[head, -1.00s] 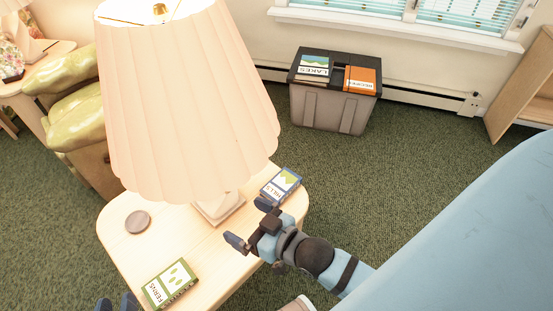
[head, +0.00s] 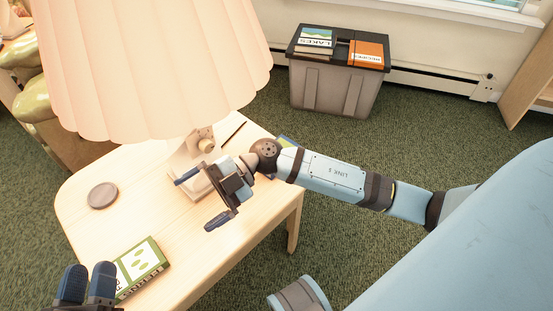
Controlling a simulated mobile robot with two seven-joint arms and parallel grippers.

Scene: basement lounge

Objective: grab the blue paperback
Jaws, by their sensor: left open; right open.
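The blue paperback (head: 284,141), the one lettered HILLS, lies on the wooden side table (head: 235,250) near its right edge. In the head view my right forearm covers most of it, and only a small blue part shows above the arm. My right gripper (head: 202,198) is open and empty over the table, to the left of the paperback and in front of the lamp base. My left gripper (head: 87,280) is open at the lower left, beside the green book (head: 140,262) lettered FERNS.
A large lamp (head: 150,70) stands on the table, its shade overhanging the back. A round brown coaster (head: 102,195) lies at the left. A grey bin (head: 335,85) by the wall carries a LAKES book (head: 317,40) and an orange book (head: 367,53).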

